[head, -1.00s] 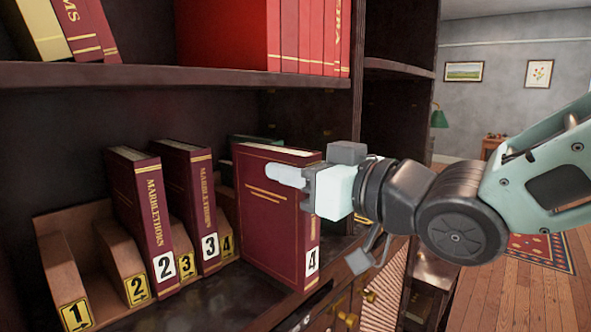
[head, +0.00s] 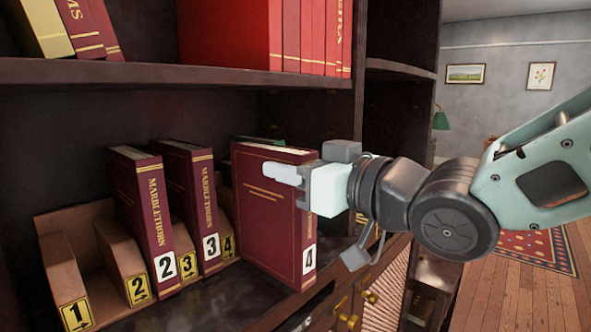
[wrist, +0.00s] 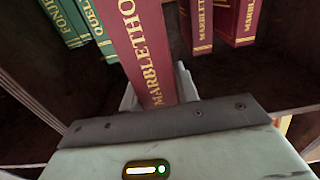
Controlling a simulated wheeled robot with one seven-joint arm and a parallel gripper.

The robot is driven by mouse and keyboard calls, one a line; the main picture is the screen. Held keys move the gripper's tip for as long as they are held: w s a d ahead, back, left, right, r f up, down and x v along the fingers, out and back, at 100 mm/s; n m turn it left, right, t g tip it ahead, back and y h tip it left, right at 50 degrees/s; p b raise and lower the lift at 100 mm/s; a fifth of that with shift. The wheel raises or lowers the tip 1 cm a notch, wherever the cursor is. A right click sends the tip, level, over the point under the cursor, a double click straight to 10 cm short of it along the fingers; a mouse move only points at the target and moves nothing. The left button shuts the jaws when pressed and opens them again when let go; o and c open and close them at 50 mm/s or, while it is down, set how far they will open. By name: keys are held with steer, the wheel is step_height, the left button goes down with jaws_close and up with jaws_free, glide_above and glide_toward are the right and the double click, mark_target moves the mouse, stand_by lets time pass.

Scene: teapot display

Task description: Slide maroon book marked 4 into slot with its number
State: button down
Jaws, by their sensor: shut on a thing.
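The maroon book marked 4 (head: 262,215) stands upright in my gripper (head: 300,178) at the shelf's front, with its broad cover facing the head camera. My gripper is shut on its spine side, above the white 4 label. In the wrist view its spine (wrist: 143,50) runs between the fingers. A wooden rack (head: 62,253) with yellow number tags holds maroon books marked 2 (head: 140,215) and 3 (head: 187,200). The yellow 4 tag (head: 228,246) shows just left of the held book, which hides the slot area behind it.
Green books (wrist: 85,25) stand on the far side of the held book in the wrist view. The upper shelf board (head: 180,74) runs above the rack. A cabinet upright (head: 357,110) stands behind my gripper. Bare shelf (head: 215,290) lies in front of the rack.

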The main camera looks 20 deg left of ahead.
mark_target(233, 156)
steer(key=shift+b+x, duration=0.8)
steer(key=shift+x, duration=5.9)
steer(key=c, duration=1)
jaws_free()
steer(key=shift+r, duration=0.15)
steer(key=shift+o, duration=0.2)
steer(key=shift+s+d, duration=0.1)
steer(key=shift+d, duration=0.35)
steer(key=b+v, duration=0.4)
steer(key=v, duration=1.2)
steer(key=shift+s+d, duration=0.2)
